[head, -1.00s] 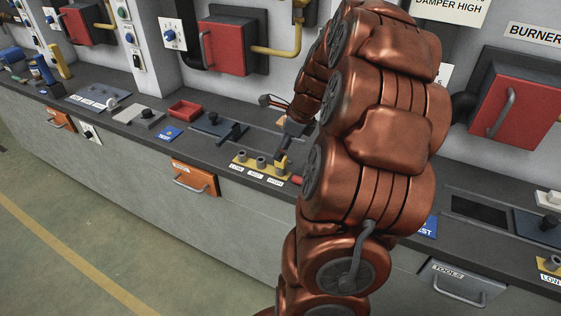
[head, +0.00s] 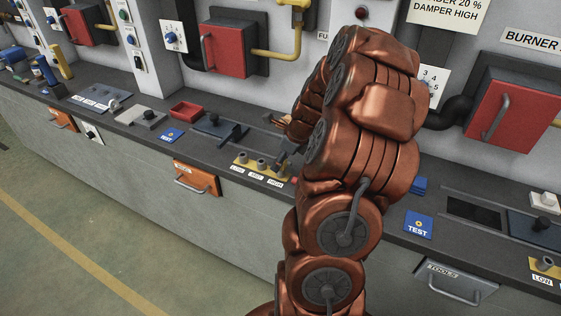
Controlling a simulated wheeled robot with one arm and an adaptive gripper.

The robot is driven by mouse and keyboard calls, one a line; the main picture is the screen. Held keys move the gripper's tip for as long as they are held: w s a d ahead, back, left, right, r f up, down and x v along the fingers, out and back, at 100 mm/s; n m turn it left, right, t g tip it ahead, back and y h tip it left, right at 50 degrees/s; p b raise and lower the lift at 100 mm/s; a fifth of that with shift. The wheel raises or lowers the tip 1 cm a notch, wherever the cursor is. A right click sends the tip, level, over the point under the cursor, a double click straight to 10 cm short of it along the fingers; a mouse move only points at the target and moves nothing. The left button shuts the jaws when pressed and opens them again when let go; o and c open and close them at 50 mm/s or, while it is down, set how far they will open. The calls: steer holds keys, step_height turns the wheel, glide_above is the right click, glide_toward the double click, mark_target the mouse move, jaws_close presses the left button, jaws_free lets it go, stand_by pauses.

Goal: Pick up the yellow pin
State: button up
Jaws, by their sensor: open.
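The yellow pin (head: 277,165) is at the HIGH end of a small yellow strip (head: 249,165) on the dark counter, in the head view. It is small here and partly hidden by my gripper. The strip carries grey sockets and LOW, MED and HIGH labels. My gripper (head: 284,158) is open, pointing down at the pin's end of the strip. My copper arm hides part of it, and I cannot tell whether the fingers touch the pin or stand around it.
A black lever plate (head: 215,124), a red tray (head: 186,110) and a blue TEST card (head: 172,135) lie left of the strip. An orange drawer (head: 196,179) is below the counter edge. Red burner doors (head: 229,50) stick out from the wall behind.

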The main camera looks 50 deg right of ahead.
steer(key=shift+f, duration=0.15)
jaws_close()
stand_by(0.4)
